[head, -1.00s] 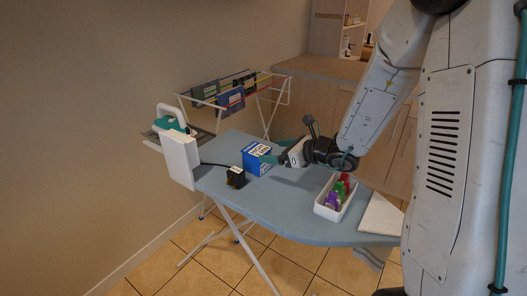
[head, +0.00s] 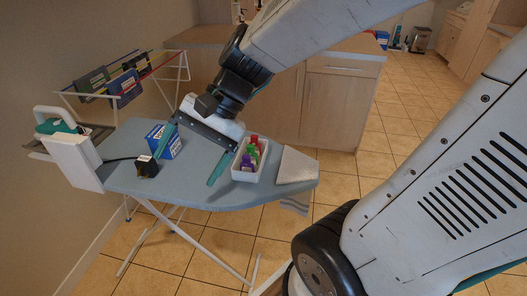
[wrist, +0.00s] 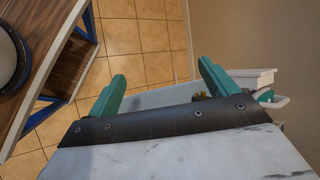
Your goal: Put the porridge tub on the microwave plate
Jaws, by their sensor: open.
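I cannot make out a porridge tub or a microwave plate in either view. My gripper (head: 192,156) is open and empty above the light-blue ironing board (head: 195,188) in the head view. Its two teal fingers are wide apart, one overlapping a blue box (head: 172,146) in the picture and the other near a white bin (head: 246,174). Whether it touches the box is not clear. In the wrist view the open fingers (wrist: 162,72) have nothing between them.
A black item (head: 147,167) and an iron (head: 59,124) are on the board's left, and a folded cloth (head: 297,166) on its right. The bin holds several coloured bottles. A drying rack (head: 65,96) stands behind. Tiled floor (head: 385,135) is clear at right.

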